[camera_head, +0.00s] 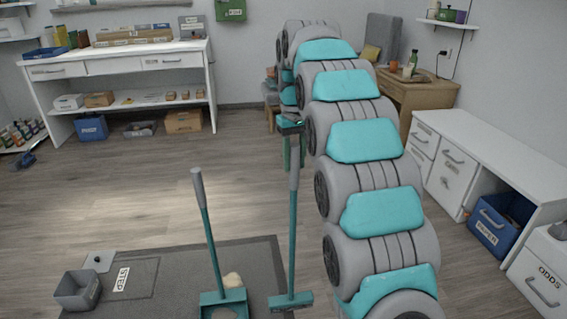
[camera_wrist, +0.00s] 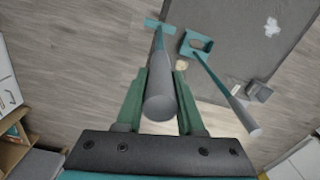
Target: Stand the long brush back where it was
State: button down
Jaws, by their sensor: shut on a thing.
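The long brush has a grey grip (camera_head: 294,178), a teal pole (camera_head: 292,240) and a teal head (camera_head: 290,301). It hangs or stands nearly upright by the right edge of the dark mat (camera_head: 172,272); I cannot tell whether its head touches the floor. My gripper (camera_head: 291,135) is shut on the top of the grey grip. The wrist view shows the grip (camera_wrist: 160,100) between my two green fingers (camera_wrist: 160,90), with the brush head (camera_wrist: 159,25) below. A long-handled teal dustpan (camera_head: 223,299) stands on the mat, left of the brush, its handle leaning left.
A beige lump (camera_head: 233,281) lies by the dustpan. A grey bin (camera_head: 78,290) stands at the mat's left. A white shelf desk (camera_head: 128,72) is at the back left, a wooden desk (camera_head: 420,92) at the back right and white drawers (camera_head: 452,168) on the right. The middle floor is clear.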

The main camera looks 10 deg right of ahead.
aim_at(294, 184)
jog(key=shift+w+d+f, duration=0.1)
jog(key=shift+w, duration=0.15)
jog(key=shift+s+f, duration=0.15)
jog(key=shift+f, duration=0.6)
jog(key=shift+f+b, duration=0.85)
jog(key=shift+f, duration=2.35)
jog(key=shift+c, duration=2.2)
grip_release()
